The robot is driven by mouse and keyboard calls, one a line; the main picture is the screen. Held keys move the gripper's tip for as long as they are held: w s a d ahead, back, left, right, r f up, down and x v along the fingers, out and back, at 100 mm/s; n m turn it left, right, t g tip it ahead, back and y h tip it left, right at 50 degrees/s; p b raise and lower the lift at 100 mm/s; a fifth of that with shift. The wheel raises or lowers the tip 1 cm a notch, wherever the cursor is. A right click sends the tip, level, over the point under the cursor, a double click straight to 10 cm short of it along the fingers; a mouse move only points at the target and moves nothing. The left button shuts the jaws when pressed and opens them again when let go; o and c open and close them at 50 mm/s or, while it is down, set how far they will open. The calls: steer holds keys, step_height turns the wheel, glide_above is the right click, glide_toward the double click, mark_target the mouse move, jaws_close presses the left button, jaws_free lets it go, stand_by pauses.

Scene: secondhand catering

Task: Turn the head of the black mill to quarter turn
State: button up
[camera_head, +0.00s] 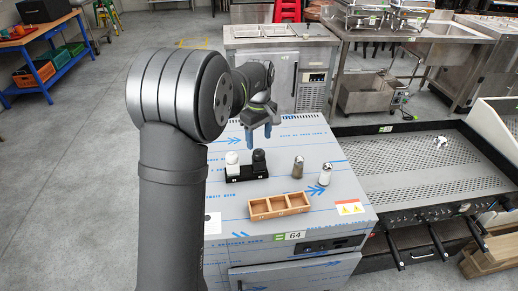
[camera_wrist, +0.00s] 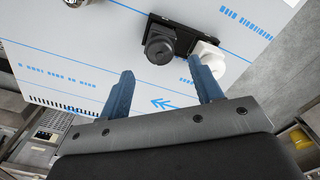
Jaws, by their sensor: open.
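The black mill (camera_head: 259,161) stands upright in a black holder (camera_head: 246,174) on the steel-topped unit, with a white mill (camera_head: 232,160) to its left. In the wrist view the black mill (camera_wrist: 160,47) shows from above, its round head toward the camera, and the white mill (camera_wrist: 207,62) is to its right. My gripper (camera_head: 262,136) is above and behind the black mill in the head view. Its blue fingers (camera_wrist: 162,88) are apart with nothing between them, and the black mill lies beyond the fingertips. The quarter-turn mark cannot be made out.
Two metal shakers (camera_head: 298,167) (camera_head: 325,174) stand right of the holder. A wooden three-compartment box (camera_head: 280,206) lies in front. The unit's film-covered top (camera_head: 225,215) is otherwise mostly clear. A black-framed griddle (camera_head: 420,165) adjoins on the right.

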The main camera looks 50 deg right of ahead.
mark_target(259, 152)
step_height(259, 152, down, 5)
steer(key=shift+f, duration=0.15)
steer(key=c, duration=1)
